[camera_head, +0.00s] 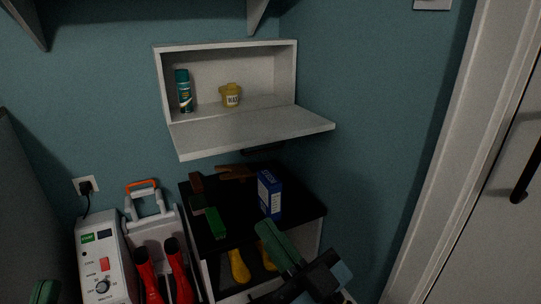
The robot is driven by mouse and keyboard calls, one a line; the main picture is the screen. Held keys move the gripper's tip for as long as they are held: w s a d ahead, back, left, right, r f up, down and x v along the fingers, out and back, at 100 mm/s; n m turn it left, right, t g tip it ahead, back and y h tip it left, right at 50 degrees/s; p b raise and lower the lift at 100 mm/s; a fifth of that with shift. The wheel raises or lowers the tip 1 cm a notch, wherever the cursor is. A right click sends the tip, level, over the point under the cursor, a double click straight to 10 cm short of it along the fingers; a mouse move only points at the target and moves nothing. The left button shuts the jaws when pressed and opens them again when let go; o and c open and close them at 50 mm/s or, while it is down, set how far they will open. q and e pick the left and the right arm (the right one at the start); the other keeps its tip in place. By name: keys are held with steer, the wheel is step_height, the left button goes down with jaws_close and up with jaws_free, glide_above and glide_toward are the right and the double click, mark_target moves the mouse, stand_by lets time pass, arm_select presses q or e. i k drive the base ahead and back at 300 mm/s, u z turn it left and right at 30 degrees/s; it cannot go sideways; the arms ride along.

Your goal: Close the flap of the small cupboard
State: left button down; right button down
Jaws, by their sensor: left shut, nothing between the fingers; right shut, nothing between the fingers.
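The small white cupboard (159,88) hangs on the teal wall near the corner. Its flap (250,133) is folded down, open, and sticks out roughly level from the bottom edge. Inside stand a teal spray can (184,92) and a yellow tub (231,95). My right gripper (268,233), with green fingers, is shut and empty below the flap, in front of the black-topped cabinet, apart from the flap. My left gripper (45,291) shows only as a green tip at the bottom left edge; it is shut and empty, far from the cupboard.
Below, a black-topped cabinet (232,233) carries a blue box (269,194), brushes and a green item (215,222). Yellow boots (239,266) stand inside it. A white machine (105,260) and red boots (178,268) are at left. A door (500,200) is at right.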

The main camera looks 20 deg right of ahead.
mark_target(194, 140)
steer(key=u, duration=0.2)
steer(key=i, duration=1.1)
steer(key=z, duration=0.8)
